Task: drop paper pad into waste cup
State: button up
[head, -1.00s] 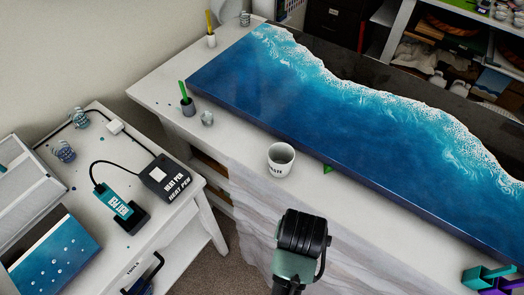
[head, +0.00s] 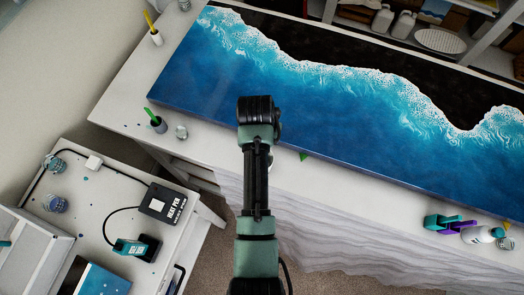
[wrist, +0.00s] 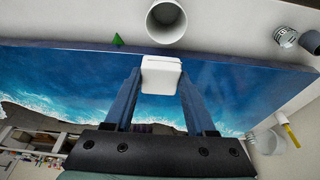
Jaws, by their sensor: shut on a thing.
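My gripper (wrist: 160,85) is shut on a white paper pad (wrist: 161,75), which sits between the two blue fingertips in the wrist view. The waste cup (wrist: 166,20) is white and round, stands upright on the pale table, and looks empty inside. In the wrist view it is just above the pad in the picture, apart from it, past the edge of the blue resin panel. In the head view my arm reaches up over the panel and hides the cup, the pad and the fingertips.
The blue and white resin panel (head: 330,120) covers much of the table. A green wedge (wrist: 118,40) lies beside the cup. A holder with a green stick (head: 157,123) and a small jar (head: 181,132) stand left. A side table with a heat pen box (head: 162,203) is lower left.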

notch_tip(320, 180, down, 6)
jog(key=b, duration=0.5)
jog(key=shift+s+r, duration=0.15)
jog(key=o, duration=1.4)
jog(key=shift+r, duration=0.15)
jog(key=b+v, duration=0.3)
jog(key=v, duration=0.9)
jog(key=shift+s+r, duration=0.25)
jog(key=shift+r, duration=0.1)
